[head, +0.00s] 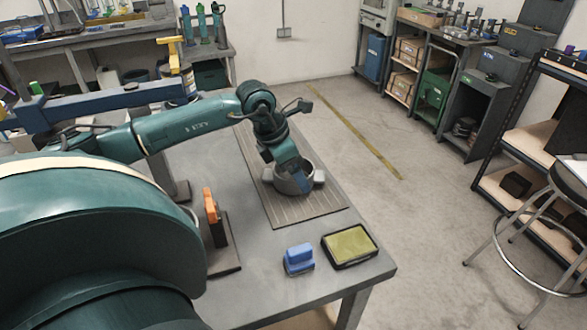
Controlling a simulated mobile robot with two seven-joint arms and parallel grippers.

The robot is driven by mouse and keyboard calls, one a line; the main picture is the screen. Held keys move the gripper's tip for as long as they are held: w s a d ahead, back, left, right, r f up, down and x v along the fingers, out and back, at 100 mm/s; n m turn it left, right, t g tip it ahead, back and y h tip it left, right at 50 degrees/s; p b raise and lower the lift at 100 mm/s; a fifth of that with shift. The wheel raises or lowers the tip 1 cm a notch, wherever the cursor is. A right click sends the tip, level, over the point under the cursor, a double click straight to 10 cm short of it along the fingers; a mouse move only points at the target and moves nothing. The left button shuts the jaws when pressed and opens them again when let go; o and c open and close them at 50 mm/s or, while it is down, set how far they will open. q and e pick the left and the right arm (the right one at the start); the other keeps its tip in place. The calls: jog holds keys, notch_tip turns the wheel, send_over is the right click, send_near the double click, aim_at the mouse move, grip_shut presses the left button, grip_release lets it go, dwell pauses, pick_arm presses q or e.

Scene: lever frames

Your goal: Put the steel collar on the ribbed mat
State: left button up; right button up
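The steel collar (307,188) is a grey ring with a lug on each side. It is over the far-middle part of the ribbed mat (290,214), upright, with its opening facing up. It looks to be on the mat or very close above it; I cannot tell which. My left gripper (294,176) reaches down from the left, its dark blue fingers at the collar's ring and overlapping its opening. The finger gap is hidden from this angle, so I cannot tell whether they grip the wall. My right gripper is out of view.
A blue block-shaped stamp (298,258) and a black-rimmed pad with an olive top (349,246) are near the table's front right corner. An orange-handled lever (210,205) stands left of the mat. A blue beam (100,105) crosses behind my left arm. The mat's near end is clear.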

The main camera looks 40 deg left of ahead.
pick_arm(q)
jog(key=shift+f, duration=0.2)
jog(key=o, duration=1)
jog(key=shift+f, duration=0.25)
jog(key=o, duration=0.3)
jog(key=shift+r, duration=0.1)
jog(key=shift+r, duration=0.2)
jog(key=v, duration=1.1)
jog(key=shift+s+r+b, duration=0.2)
jog(key=shift+r+b, duration=0.2)
jog(key=shift+b, duration=0.05)
